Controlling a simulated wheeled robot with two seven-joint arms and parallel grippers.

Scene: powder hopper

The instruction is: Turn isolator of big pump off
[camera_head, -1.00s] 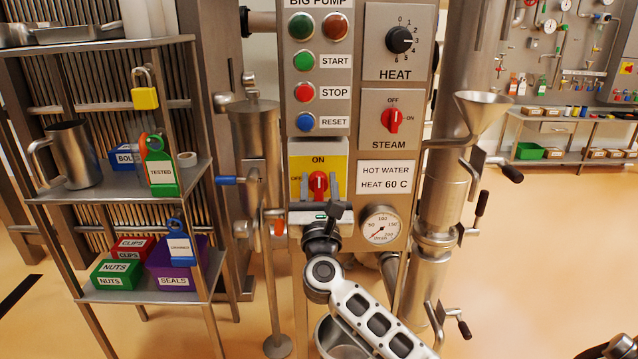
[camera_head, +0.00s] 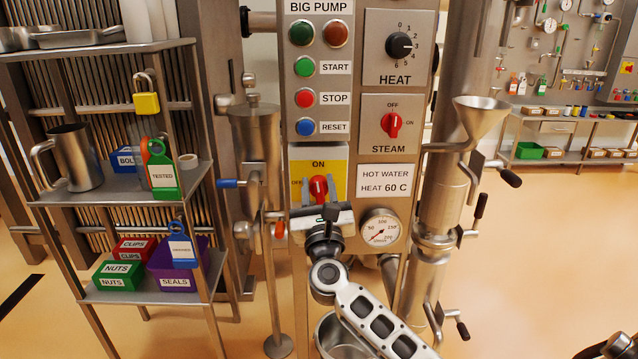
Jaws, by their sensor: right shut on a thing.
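The big pump isolator is a red knob (camera_head: 318,188) on a yellow plate (camera_head: 338,168) below the BIG PUMP buttons. ON is printed above the knob and OFF, partly covered, at its left. The knob leans slightly left of upright, its top still near ON. My right gripper (camera_head: 319,192) comes from below, with one finger on each side of the knob, shut on it. Its body hides the lower part of the plate. My left gripper is not in view.
The red STEAM switch (camera_head: 391,124) and HEAT dial (camera_head: 399,44) sit at the right. A pressure gauge (camera_head: 381,229) is close to the right of my wrist. A blue-handled valve (camera_head: 229,183) and a shelf rack (camera_head: 120,196) stand at the left.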

